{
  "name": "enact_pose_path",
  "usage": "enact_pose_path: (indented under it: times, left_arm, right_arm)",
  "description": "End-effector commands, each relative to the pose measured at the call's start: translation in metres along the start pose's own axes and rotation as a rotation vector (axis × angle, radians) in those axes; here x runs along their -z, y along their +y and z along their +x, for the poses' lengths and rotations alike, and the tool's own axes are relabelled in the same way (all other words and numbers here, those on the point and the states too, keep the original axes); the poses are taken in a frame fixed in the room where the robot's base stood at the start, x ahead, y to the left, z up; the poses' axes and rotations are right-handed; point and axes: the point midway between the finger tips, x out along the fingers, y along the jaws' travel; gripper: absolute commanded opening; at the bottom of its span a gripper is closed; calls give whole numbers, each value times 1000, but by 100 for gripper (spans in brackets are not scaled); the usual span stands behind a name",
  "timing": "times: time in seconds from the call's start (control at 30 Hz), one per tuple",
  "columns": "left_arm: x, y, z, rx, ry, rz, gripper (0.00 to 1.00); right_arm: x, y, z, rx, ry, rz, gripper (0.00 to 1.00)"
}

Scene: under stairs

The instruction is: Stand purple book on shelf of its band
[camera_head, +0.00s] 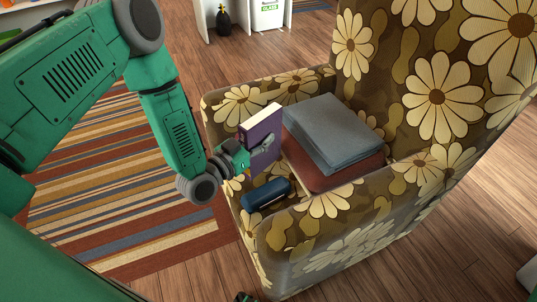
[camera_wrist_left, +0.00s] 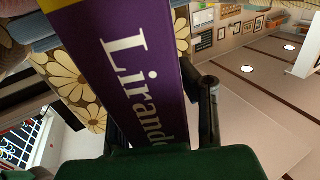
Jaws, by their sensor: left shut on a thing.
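The purple book (camera_head: 262,140) is upright over the front of the flowered armchair seat, its pale page edge facing up. My left gripper (camera_head: 265,147) is shut on it, with a finger across the purple cover. In the left wrist view the book's purple spine (camera_wrist_left: 125,75) fills the middle, with white letters reading "Lirand" and a yellow band at one end. A white shelf edge with colourful items (camera_head: 38,24) shows at the top left; its bands cannot be made out. A small dark piece at the bottom edge may be my right gripper (camera_head: 243,297).
The armchair (camera_head: 340,250) holds a grey folded cloth or cushion (camera_head: 335,130) on a reddish-brown flat thing (camera_head: 310,176), and a dark blue cylinder (camera_head: 266,193). A striped rug (camera_head: 90,190) lies left. A white bin unit (camera_head: 268,15) and black bottle (camera_head: 223,20) stand behind.

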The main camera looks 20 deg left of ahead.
Motion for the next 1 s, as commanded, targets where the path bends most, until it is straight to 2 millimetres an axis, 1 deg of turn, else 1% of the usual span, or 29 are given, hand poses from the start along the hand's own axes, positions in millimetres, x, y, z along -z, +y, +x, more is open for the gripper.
enact_pose_path:
  times: [0.03,0.17,0.33,0.4,0.7,0.73,0.77,0.8,1.0]
  left_arm:
    - [-6,0,0,0,2,-1,0]
    - [-14,0,0,1,3,0,0]
    - [-39,0,0,1,2,0,0]
    - [-46,0,0,1,2,0,0]
    - [-46,0,0,1,2,0,0]
    - [-47,0,0,1,0,0,31]
    - [-47,0,0,1,0,0,42]
    - [-47,0,0,1,0,0,49]
    - [-47,0,0,2,0,0,49]
  right_arm:
    - [0,0,3,0,0,0,31]
    - [0,0,6,0,0,0,31]
    - [-1,0,17,0,0,0,31]
    - [-1,0,20,0,0,0,31]
    - [-1,0,20,0,0,0,31]
    - [-1,0,20,0,0,0,31]
    - [-1,0,20,0,0,0,31]
    - [-1,0,19,0,0,0,31]
    - [-1,0,19,0,0,0,31]
